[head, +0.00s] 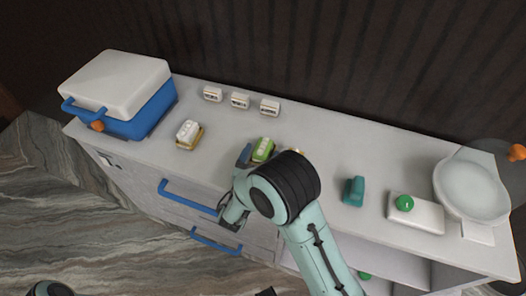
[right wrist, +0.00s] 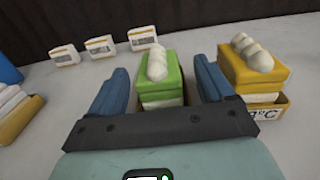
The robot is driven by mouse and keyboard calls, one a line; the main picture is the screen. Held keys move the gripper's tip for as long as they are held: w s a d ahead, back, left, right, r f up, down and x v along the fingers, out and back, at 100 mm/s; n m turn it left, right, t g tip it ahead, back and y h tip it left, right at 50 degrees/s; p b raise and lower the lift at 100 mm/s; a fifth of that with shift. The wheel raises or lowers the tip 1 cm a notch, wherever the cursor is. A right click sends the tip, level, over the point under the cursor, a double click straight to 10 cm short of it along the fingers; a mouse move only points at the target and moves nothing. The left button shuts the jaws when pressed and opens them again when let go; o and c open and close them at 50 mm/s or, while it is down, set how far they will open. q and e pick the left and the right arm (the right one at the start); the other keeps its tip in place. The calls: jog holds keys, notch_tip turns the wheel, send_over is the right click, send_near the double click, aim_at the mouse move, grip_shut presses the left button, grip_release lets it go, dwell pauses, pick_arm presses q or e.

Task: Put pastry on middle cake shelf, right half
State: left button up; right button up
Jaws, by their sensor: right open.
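A pastry with a green top and white cream (right wrist: 158,76) sits on the counter, between the two blue fingers of my right gripper (right wrist: 161,82) in the right wrist view. The fingers are open, with a gap on each side of it. In the head view the green pastry (head: 262,149) shows just beyond my right wrist, which hides part of the gripper. A yellow pastry (right wrist: 252,68) stands to its right in a small tray; in the head view my arm mostly hides it. Another yellow-and-white pastry (head: 188,133) stands to the left. I cannot tell which shelf is the middle cake shelf.
A blue box with a white lid (head: 117,82) stands at the left end. Small label cards (head: 240,101) line the back. A teal object (head: 353,191), a white board (head: 428,214) with a green ball, and a scale pan (head: 470,190) are at right. Blue drawer handles (head: 187,197) stick out in front.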

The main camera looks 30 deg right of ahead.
aim_at(267, 139)
jog(key=x, duration=0.3)
jog(key=shift+w+d, duration=0.2)
jog(key=shift+w, duration=0.1)
jog(key=c, duration=1.2)
jog(key=shift+r, duration=0.1)
